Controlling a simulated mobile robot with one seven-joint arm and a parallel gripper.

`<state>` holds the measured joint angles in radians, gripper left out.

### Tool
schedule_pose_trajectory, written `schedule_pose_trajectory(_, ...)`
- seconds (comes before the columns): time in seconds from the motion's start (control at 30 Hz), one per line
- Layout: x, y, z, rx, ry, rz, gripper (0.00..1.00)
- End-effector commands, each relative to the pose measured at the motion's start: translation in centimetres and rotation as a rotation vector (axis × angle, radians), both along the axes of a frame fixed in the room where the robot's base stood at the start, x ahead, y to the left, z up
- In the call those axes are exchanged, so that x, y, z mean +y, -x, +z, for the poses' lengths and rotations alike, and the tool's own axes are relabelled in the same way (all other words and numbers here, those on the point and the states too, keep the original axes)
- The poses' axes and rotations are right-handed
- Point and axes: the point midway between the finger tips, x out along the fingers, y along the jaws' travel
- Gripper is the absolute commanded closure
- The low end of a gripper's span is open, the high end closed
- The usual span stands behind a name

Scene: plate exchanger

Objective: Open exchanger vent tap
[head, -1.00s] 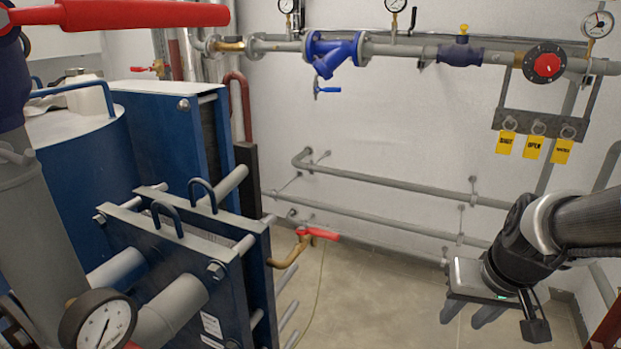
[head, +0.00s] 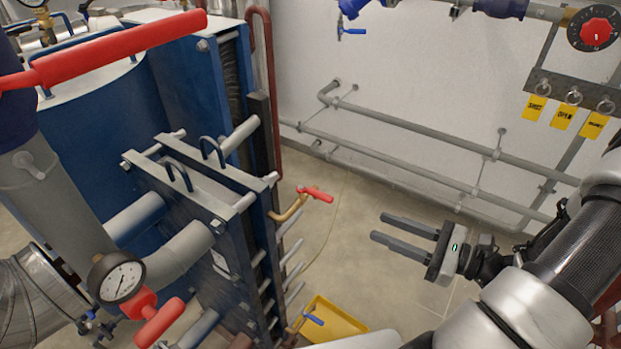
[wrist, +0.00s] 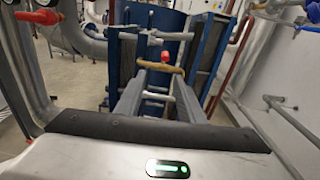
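The exchanger vent tap, a brass elbow with a red lever handle (head: 315,194), sticks out from the upper side of the blue plate exchanger (head: 205,195) in the head view. In the wrist view the brass tap (wrist: 160,67) is straight ahead, beyond my fingers, with its red handle end (wrist: 165,55) above it. My gripper (head: 382,228) is open and empty, its two fingers apart and pointing left toward the exchanger. It is to the right of the tap with a clear gap between them. The fingers (wrist: 160,80) frame the tap in the wrist view.
A larger red lever (head: 120,50) and a pressure gauge (head: 122,279) are at the left. A yellow tray (head: 335,322) lies on the floor below, near a blue-handled tap (head: 313,319). Grey pipes (head: 420,130) run along the wall, where yellow tags (head: 563,116) hang.

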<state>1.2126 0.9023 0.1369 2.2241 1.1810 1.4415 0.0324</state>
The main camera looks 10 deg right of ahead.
Motion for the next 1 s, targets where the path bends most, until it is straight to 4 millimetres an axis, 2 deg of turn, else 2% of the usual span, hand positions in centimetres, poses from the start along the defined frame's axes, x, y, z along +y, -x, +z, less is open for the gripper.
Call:
schedule_pose_trajectory(0.1,-0.6,-0.5,0.5,-0.008,-0.05,-0.045,0.65)
schedule_pose_trajectory(0.23,0.4,-1.4,0.4,-0.008,-0.051,-0.044,0.65)
schedule_pose_trajectory(0.8,9.0,-9.8,0.4,-0.007,-0.047,-0.039,0.65)
schedule_pose_trajectory(1.0,10.9,-11.8,0.4,-0.008,-0.046,-0.041,0.65)
